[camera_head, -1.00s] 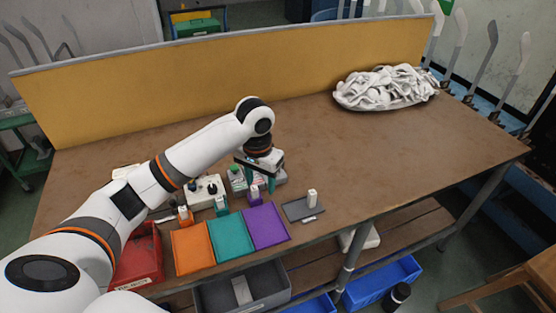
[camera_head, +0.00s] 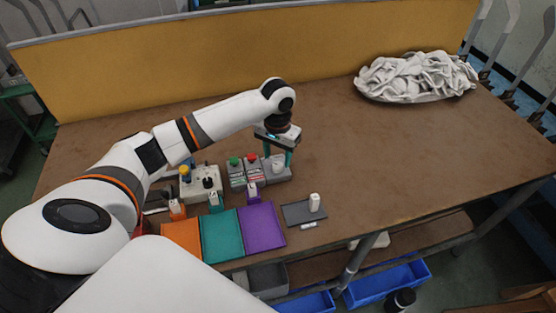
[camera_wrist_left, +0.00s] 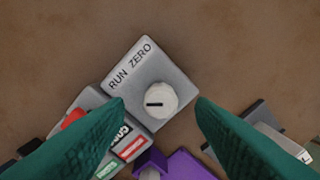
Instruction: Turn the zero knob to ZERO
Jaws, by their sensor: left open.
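The zero knob (camera_head: 278,161) is a white round knob on a small grey box (camera_head: 283,175). In the left wrist view the knob (camera_wrist_left: 161,101) has a short black mark lying roughly level and reaching left. The words RUN and ZERO are printed on the box's (camera_wrist_left: 172,66) upper left side, RUN being the lower left one. My left gripper (camera_head: 277,153) is open over the box. Its teal fingers (camera_wrist_left: 160,101) lie on either side of the knob in the wrist view, with gaps on both sides. My right gripper is out of view.
Boxes with a green button (camera_head: 235,161) and a red button (camera_head: 252,157) stand just left of the knob box. Orange, teal and purple trays (camera_head: 262,226) lie in front. A white sock pile (camera_head: 415,76) lies back right. The table right of the knob is clear.

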